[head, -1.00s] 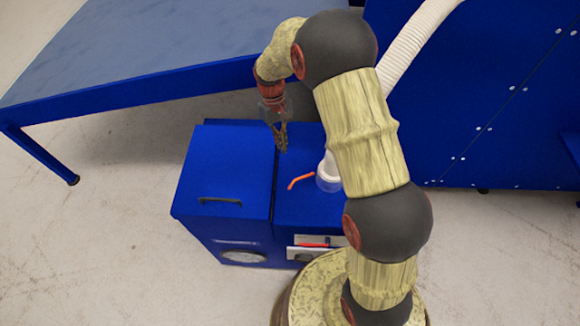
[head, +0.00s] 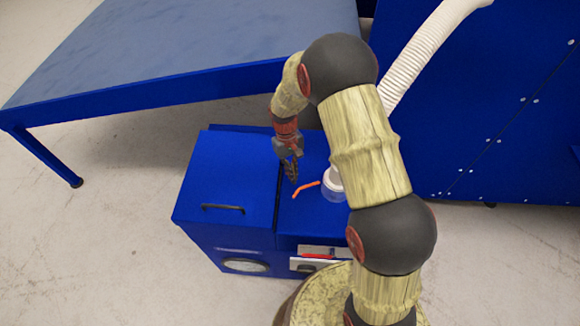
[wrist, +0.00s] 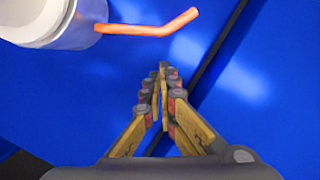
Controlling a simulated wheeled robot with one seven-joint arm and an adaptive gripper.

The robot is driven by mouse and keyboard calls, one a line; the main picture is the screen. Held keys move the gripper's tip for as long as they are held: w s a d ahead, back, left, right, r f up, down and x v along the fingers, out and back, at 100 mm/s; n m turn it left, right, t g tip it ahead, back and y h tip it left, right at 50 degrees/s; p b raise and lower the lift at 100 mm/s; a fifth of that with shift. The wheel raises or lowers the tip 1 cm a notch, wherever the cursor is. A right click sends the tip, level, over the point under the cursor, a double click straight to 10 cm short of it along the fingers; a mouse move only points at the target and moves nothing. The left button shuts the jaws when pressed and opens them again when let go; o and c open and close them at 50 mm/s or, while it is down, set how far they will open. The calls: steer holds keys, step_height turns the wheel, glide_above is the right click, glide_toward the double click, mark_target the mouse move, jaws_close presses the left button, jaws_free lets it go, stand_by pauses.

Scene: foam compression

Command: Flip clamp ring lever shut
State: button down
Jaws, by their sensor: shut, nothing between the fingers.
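The orange clamp lever (head: 306,189) sticks out to the left from the clear and white hose collar (head: 334,186) on top of the blue box. In the wrist view the bent orange lever (wrist: 148,28) runs right from the white collar (wrist: 48,20), its bent tip pointing up and right. The clamp ring itself is hard to make out. My gripper (head: 291,175) is shut and empty, above the box just left of the lever.
The blue box (head: 225,180) has a black handle (head: 223,208) on its left lid and a gauge (head: 246,266) on its front. A white hose (head: 425,50) rises behind my arm. A blue table (head: 190,50) and a tall blue cabinet (head: 480,110) stand behind.

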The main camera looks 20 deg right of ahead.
mark_target(302, 188)
steer(key=shift+s+d+r, duration=0.1)
steer(key=shift+s+r, duration=0.25)
steer(key=shift+s, duration=0.3)
steer(key=shift+s+d+r, duration=0.1)
steer(key=shift+s+r, duration=0.2)
steer(key=shift+s, duration=0.3)
